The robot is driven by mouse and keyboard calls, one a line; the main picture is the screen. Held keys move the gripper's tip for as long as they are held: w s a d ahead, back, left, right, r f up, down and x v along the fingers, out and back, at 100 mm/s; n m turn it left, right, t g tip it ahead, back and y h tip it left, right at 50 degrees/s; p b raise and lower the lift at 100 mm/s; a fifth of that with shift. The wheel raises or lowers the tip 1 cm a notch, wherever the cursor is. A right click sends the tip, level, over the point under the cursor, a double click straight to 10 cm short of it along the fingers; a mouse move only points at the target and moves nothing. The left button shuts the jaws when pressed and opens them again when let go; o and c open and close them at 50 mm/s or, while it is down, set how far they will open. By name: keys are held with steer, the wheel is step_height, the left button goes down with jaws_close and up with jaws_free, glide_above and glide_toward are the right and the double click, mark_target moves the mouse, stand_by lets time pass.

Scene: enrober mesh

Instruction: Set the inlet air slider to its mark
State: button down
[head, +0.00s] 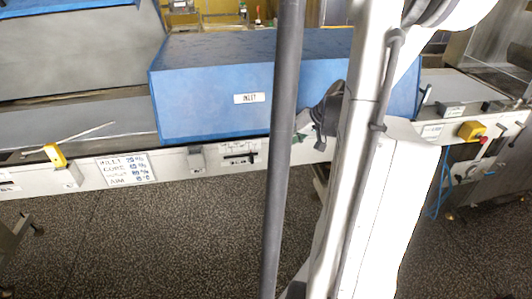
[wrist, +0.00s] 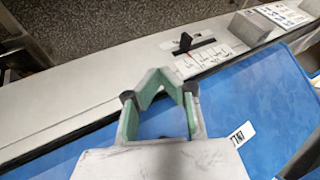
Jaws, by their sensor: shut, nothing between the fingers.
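The inlet air slider (wrist: 184,41) is a small black knob on a dark slot in a white scale plate (wrist: 203,61). In the wrist view the knob stands left of the slot's middle. The head view also shows the slider (head: 252,157) on the pale rail below the blue hood. The scale marks are too small to read. My gripper (wrist: 157,80) has green-lined fingers and is shut and empty. In the wrist view it is over the blue hood's edge, apart from the knob. In the head view my gripper (head: 303,131) is to the right of the slider, partly hidden by my arm.
The blue hood (head: 210,100) labelled INLET stands behind the rail (head: 215,158). A handwritten card (head: 126,169) lists INLET and other settings, partly legible. The floor before the rail is clear.

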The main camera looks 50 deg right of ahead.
mark_target(257, 157)
steer(key=x, duration=0.9)
steer(key=shift+w+f+b, duration=0.15)
steer(key=shift+b, duration=0.2)
steer(key=w+a, duration=0.2)
steer(key=shift+a+f, duration=0.15)
steer(key=shift+a, duration=0.1)
steer(key=shift+w+a, duration=0.4)
steer(key=shift+w, duration=0.05)
steer(key=shift+w+a+f+b, duration=0.15)
steer(key=shift+w+a+b, duration=0.2)
steer(key=shift+a+b, duration=0.05)
